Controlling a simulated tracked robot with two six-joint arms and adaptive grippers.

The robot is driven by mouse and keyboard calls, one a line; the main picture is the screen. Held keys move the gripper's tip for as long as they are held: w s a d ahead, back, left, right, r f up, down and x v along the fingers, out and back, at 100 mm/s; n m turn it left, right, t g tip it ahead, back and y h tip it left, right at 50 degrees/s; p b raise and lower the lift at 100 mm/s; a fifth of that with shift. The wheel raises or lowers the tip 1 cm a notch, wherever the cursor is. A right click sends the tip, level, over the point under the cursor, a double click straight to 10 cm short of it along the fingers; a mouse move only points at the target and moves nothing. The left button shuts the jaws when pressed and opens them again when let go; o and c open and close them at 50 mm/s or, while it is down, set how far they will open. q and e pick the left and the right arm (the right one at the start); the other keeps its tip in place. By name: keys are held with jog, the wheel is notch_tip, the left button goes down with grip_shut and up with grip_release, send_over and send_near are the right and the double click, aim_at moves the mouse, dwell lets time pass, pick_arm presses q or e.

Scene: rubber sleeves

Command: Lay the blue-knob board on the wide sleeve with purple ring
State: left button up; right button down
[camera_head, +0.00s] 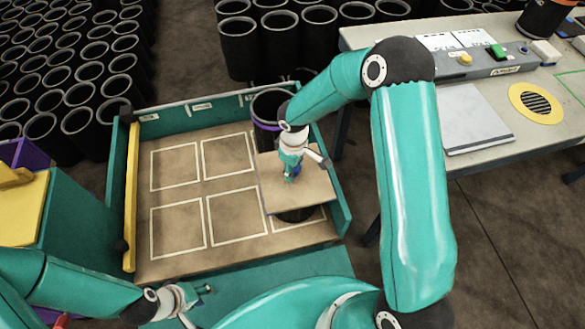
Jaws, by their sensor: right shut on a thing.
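The flat tan board (312,190) is in the head view, over the right side of the cart. Its blue knob (297,170) is gripped by my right gripper (292,170), which partly hides it. A wide black sleeve with a purple ring (262,125) stands at the cart's back right, just behind the board, its lower part hidden. A dark round shape (295,215), perhaps another sleeve, shows under the board's front edge. I cannot tell whether the board touches it. My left gripper (198,304) is empty at the lower left, fingers apart, away from the board.
The teal-walled cart floor (190,228) has white outlined squares, clear on the left. A table (500,165) with a control box (490,60) and a grey plate stands at right. Many black sleeves (80,80) stand behind and left. A teal-and-yellow box is at left.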

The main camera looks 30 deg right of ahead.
jog(key=shift+f, duration=0.2)
jog(key=c, duration=0.7)
grip_release()
jog(key=shift+r, duration=0.1)
